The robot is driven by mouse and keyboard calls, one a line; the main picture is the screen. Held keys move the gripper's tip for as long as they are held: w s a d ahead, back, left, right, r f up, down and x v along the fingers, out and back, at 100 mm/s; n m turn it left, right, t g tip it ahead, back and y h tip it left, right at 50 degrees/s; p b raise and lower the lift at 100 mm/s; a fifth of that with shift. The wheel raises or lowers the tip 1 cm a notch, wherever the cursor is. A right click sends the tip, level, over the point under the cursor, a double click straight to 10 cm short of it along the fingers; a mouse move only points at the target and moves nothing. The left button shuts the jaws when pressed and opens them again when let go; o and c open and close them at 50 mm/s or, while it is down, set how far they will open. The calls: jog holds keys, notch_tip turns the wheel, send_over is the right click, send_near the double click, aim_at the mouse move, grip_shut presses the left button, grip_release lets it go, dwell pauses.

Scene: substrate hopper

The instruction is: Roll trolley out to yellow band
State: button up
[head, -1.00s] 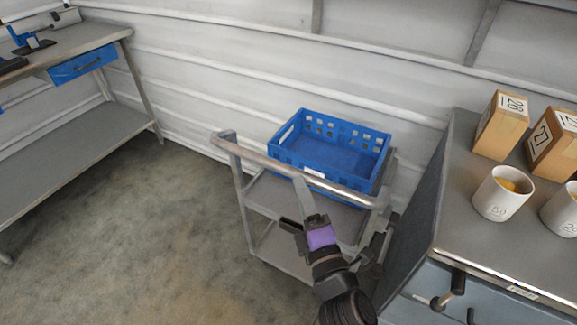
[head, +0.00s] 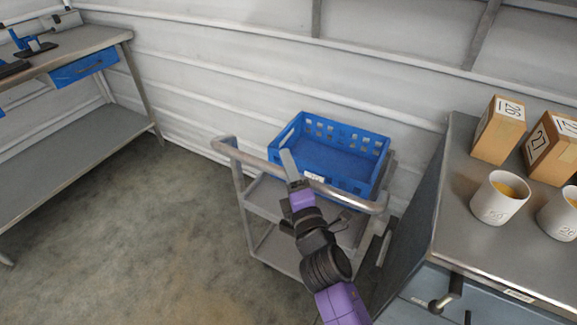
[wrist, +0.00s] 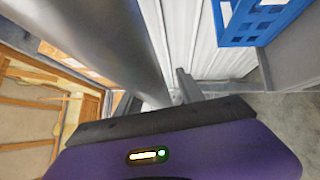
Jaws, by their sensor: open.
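The grey trolley (head: 262,204) stands against the white ribbed wall, left of the workbench. Its tubular push handle (head: 245,158) faces me. A blue perforated crate (head: 345,140) sits on its top shelf; part of the crate also shows in the wrist view (wrist: 255,22). My gripper (head: 288,163) is open at the middle of the handle and overlaps it in the head view. In the wrist view a thick grey bar (wrist: 95,40), apparently the handle, passes close by my gripper (wrist: 170,95); I cannot tell if they touch. No yellow band is in view.
A bench with numbered boxes (head: 500,138) and white cups (head: 490,205) stands close on the trolley's right. Another bench with a blue drawer (head: 84,68) is at the far left. The floor (head: 130,235) left of the trolley is clear.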

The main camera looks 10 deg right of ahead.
grip_shut()
dwell(1.4)
